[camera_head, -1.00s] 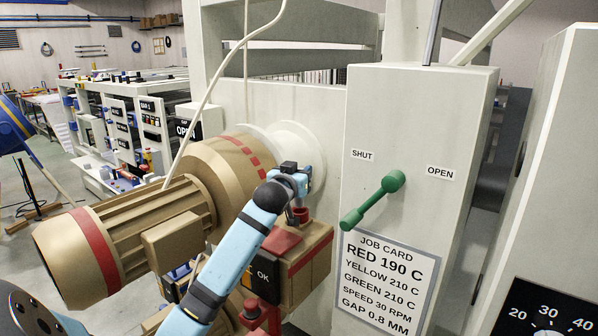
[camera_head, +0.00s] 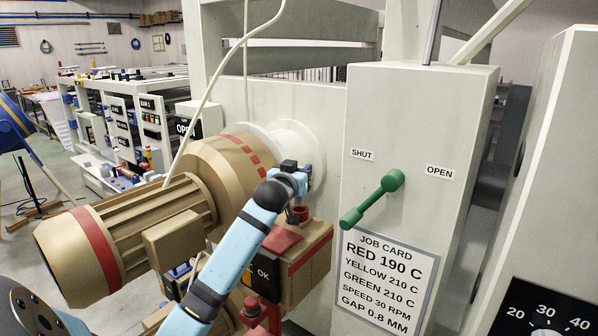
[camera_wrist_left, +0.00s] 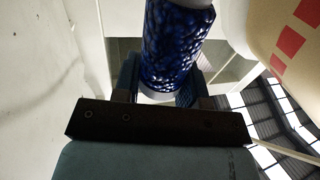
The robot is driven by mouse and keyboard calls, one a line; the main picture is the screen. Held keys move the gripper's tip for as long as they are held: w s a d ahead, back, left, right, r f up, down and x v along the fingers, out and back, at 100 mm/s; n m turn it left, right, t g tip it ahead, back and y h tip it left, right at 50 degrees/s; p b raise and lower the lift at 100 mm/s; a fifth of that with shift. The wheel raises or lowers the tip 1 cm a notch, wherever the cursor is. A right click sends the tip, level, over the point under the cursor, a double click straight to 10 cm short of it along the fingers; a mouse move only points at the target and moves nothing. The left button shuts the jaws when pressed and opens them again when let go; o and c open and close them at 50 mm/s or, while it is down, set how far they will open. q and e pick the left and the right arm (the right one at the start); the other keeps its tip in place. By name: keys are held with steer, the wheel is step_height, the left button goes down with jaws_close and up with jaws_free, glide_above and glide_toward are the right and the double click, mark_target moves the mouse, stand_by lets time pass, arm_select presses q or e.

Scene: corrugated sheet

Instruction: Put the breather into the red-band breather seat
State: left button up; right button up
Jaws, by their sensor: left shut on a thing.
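My left gripper (camera_head: 297,182) is shut on the breather (camera_wrist_left: 175,45), a clear cylinder filled with dark blue beads with pale end caps. The wrist view shows it between the two fingers. In the head view the breather is mostly hidden by the gripper. A small red ring-shaped seat (camera_head: 300,213) stands on top of the tan gearbox with a red band (camera_head: 308,262), just below the gripper. I cannot tell whether the breather touches the seat. My right gripper is not in view.
A large tan motor with a red band (camera_head: 95,250) lies left of my arm. A white cabinet with a green lever (camera_head: 372,200) and a job card (camera_head: 385,275) stands close on the right. A pale cable (camera_head: 212,85) hangs over the motor.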

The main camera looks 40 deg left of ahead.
arm_select(q)
steer(key=shift+p, duration=0.5)
stand_by(0.7)
steer(key=shift+f+b, duration=0.75)
steer(key=shift+f, duration=0.75)
steer(key=shift+r, duration=0.1)
steer(key=shift+r+p, duration=1.05)
steer(key=shift+p, duration=0.05)
steer(key=shift+p, duration=0.5)
stand_by(1.2)
steer(key=shift+f+b, duration=0.5)
steer(key=shift+f, duration=0.65)
steer(key=o, duration=1)
